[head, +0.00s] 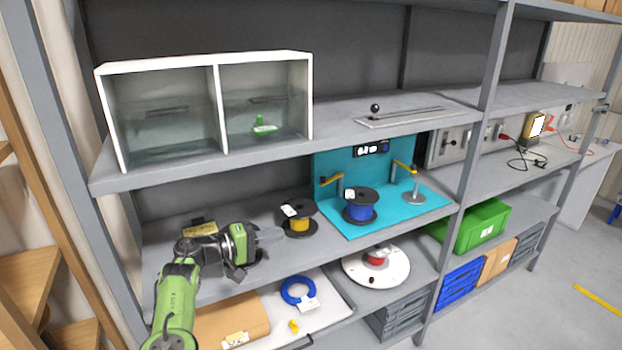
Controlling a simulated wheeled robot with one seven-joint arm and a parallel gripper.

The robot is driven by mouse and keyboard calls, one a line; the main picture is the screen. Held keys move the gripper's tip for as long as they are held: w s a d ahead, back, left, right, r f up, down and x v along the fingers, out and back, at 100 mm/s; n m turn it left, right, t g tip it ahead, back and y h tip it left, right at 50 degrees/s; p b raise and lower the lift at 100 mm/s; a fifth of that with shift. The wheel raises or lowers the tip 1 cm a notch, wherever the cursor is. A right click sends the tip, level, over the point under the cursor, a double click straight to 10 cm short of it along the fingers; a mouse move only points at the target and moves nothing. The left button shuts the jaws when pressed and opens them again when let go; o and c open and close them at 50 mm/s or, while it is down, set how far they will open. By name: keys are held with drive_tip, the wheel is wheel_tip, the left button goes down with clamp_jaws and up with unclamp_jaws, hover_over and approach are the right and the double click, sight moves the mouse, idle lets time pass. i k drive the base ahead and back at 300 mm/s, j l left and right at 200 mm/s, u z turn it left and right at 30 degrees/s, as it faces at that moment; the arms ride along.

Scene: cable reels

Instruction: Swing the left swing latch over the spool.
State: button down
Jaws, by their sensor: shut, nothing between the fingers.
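The left swing latch (331,180) is a yellow arm on a grey post on the teal station (402,213). Its arm points left, away from the blue spool (361,212). The blue spool with black flanges and a white label stands on the teal base, in front of and right of that post. A second yellow latch (404,166) stands on a post to the right, its arm pointing back left. My gripper (280,235) is shut and empty, left of the station. Its fingers point right, near a yellow spool (299,225); whether they touch it I cannot tell.
The yellow spool stands between my gripper and the station. The upper shelf (340,122) runs above the station, with a white two-bay box (219,105) on it. Below are a blue cable coil (299,292), a white disc with a red hub (388,272) and a green crate (487,222).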

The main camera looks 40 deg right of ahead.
sight(324, 181)
drive_tip(key=i+l, duration=0.75)
drive_tip(key=l, duration=0.25)
